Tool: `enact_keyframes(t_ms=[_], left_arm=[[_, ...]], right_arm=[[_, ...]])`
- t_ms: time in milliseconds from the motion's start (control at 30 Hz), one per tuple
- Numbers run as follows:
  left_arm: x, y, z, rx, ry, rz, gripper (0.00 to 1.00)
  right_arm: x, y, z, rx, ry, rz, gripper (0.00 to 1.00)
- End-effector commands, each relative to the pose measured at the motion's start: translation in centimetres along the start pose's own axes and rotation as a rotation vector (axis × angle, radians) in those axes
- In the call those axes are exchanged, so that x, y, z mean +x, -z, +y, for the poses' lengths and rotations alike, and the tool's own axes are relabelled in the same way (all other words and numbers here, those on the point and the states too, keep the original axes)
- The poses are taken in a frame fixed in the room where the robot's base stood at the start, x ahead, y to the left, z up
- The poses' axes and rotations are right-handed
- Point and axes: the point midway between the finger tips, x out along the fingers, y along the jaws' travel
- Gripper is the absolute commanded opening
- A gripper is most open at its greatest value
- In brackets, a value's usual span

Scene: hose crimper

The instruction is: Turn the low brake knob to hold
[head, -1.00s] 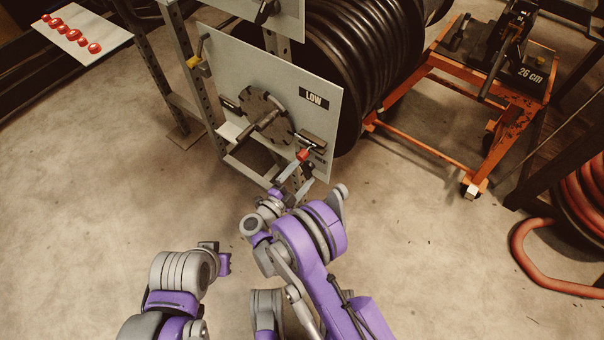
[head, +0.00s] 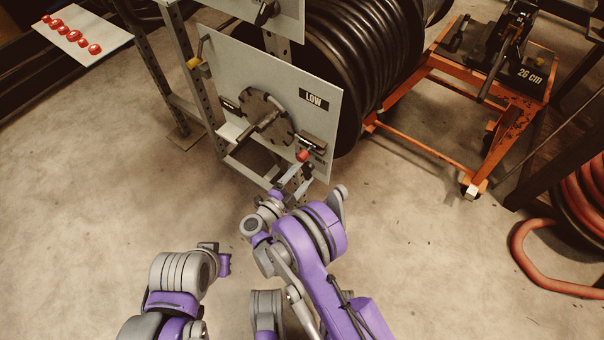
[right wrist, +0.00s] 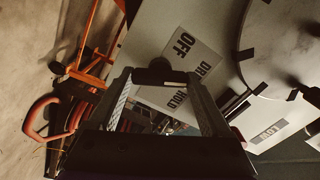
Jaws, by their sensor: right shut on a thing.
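The low brake panel (head: 230,60) is a pale upright plate with a "LOW" label (head: 314,99). In the right wrist view, a dark rounded knob part (right wrist: 160,70) sits between the two fingertips, beside a label plate (right wrist: 190,62) reading "OFF", with "HOLD" and a partly covered word. The knob's pointer is not clear. My left gripper (head: 222,262) is low at the left, away from the panel; its fingers are unclear.
A dark notched disc (head: 262,100) with a central handle is on the panel, left of the knob. A black hose reel (head: 365,60) stands behind. An orange cart (head: 450,130) is at the right, near a red hose (head: 525,265). The floor before the panel is clear.

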Motion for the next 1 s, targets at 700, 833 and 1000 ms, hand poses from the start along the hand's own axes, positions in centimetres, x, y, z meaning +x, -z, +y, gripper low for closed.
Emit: enact_keyframes(t_ms=[700,833,1000], left_arm=[[-0.92,0.17,0.0,0.0,0.0,-0.001,0.0],[-0.96,0.17,0.0,0.0,0.0,-0.001,0.0],[-0.99,0.18,0.0,0.0,0.0,-0.001,0.0]], right_arm=[[-0.02,0.01,-0.01,0.606,0.0,0.0,0.27],[-0.02,0.0,0.0,0.716,0.0,0.0,0.27],[-0.02,-0.01,0.0,0.837,0.0,0.0,0.27]])
